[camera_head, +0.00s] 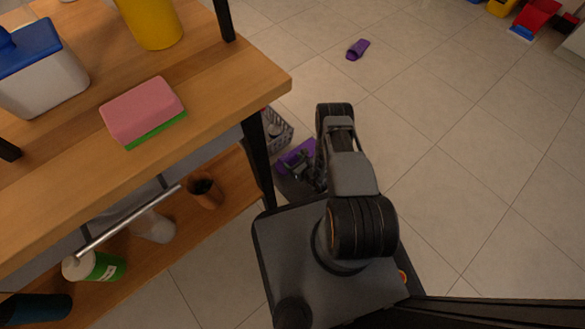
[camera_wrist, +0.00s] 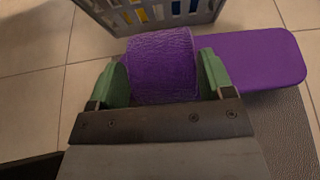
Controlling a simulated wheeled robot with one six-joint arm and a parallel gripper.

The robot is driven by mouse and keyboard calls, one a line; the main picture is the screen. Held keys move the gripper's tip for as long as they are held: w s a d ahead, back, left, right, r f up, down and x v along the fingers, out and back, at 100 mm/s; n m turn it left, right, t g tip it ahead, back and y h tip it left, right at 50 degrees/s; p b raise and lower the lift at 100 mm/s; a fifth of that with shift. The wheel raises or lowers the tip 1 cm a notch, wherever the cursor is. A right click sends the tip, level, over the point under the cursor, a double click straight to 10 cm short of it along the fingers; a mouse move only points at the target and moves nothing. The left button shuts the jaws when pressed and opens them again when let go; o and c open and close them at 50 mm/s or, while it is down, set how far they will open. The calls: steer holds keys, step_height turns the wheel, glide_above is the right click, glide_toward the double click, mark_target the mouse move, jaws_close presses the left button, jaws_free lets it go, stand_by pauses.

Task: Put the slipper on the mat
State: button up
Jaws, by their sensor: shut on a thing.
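My gripper (camera_wrist: 163,80) is shut on a purple slipper (camera_wrist: 255,62), with its green fingers on both sides of the strap. In the head view the held slipper (camera_head: 297,154) shows beside my gripper (camera_head: 305,170), partly hidden by my arm. A dark grey textured mat (camera_wrist: 288,122) lies below the slipper at the right of the wrist view; part of the mat (camera_head: 288,187) shows in the head view. I cannot tell whether the slipper touches the mat. A second purple slipper (camera_head: 357,49) lies on the tiled floor farther away.
A grey basket (camera_wrist: 150,15) with coloured contents stands just beyond the held slipper. A wooden shelf table (camera_head: 225,95) with a black leg (camera_head: 258,155) is at the left, carrying a sponge (camera_head: 142,110) and containers. Tiled floor at the right is open; toys lie far right.

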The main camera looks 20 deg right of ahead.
steer(key=f+b, duration=0.2)
steer(key=f, duration=0.1)
steer(key=shift+a+f, duration=0.25)
steer(key=shift+a, duration=0.15)
steer(key=shift+f, duration=0.2)
steer(key=shift+f, duration=0.2)
steer(key=o, duration=1.2)
